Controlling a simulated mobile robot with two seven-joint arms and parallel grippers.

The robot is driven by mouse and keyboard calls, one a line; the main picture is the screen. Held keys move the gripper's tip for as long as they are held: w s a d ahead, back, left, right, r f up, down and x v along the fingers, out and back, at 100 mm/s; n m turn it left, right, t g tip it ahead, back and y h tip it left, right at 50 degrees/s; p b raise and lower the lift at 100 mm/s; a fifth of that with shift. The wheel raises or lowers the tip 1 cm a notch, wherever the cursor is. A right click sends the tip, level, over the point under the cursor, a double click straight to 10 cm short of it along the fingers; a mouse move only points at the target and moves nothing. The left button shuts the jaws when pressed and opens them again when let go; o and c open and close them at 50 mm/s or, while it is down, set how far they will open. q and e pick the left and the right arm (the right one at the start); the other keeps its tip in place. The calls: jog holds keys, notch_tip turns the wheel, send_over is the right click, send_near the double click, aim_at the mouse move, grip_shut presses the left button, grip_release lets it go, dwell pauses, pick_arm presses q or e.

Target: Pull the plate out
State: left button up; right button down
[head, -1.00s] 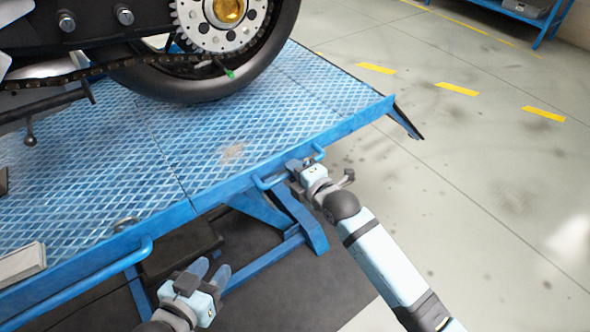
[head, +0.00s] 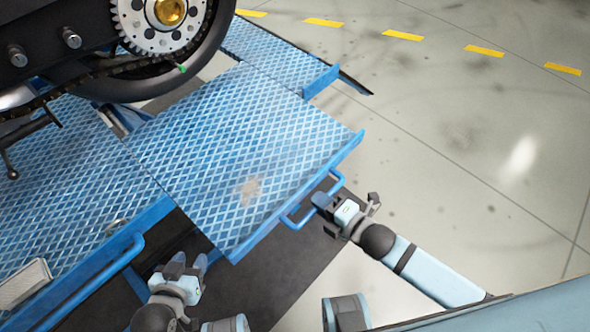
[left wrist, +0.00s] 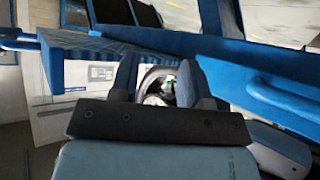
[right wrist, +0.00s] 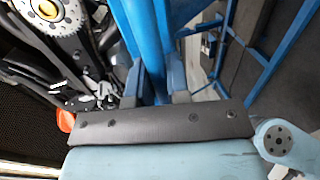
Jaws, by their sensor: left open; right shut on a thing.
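The plate (head: 240,145) is a blue diamond-tread panel with a brown smudge near its front edge. In the head view it sticks out from the blue lift platform towards me, with a gap at its left side. A blue bar handle (head: 297,217) runs along its front edge. My right gripper (head: 322,202) is shut on this handle; in the right wrist view its fingers (right wrist: 162,80) close around a blue bar. My left gripper (head: 187,268) is open and empty, below and left of the plate's near corner. Its fingers (left wrist: 165,80) are apart in the left wrist view.
The rest of the lift platform (head: 60,170) lies left, with its own handle (head: 110,262). A motorcycle wheel (head: 140,85) stands over the plate's far side. A small pale box (head: 24,283) lies at the left. Open grey floor (head: 450,140) lies to the right.

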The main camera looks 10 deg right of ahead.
pick_arm(q)
jog(key=shift+s+a+r+p, duration=0.1)
jog(key=shift+r+p, duration=0.35)
jog(key=shift+p, duration=0.4)
pick_arm(e)
jog(key=f+v, duration=0.1)
jog(key=v, duration=0.5)
jog(key=shift+s+d+f, duration=0.15)
jog(key=shift+s+d, duration=0.1)
jog(key=shift+s, duration=0.25)
jog(key=c, duration=1.1)
grip_release()
pick_arm(q)
jog(key=shift+p, duration=0.3)
pick_arm(e)
jog(key=v, duration=1.3)
jog(key=shift+s+d, duration=0.25)
jog(key=shift+s, duration=0.05)
pick_arm(q)
jog(key=shift+r, duration=0.25)
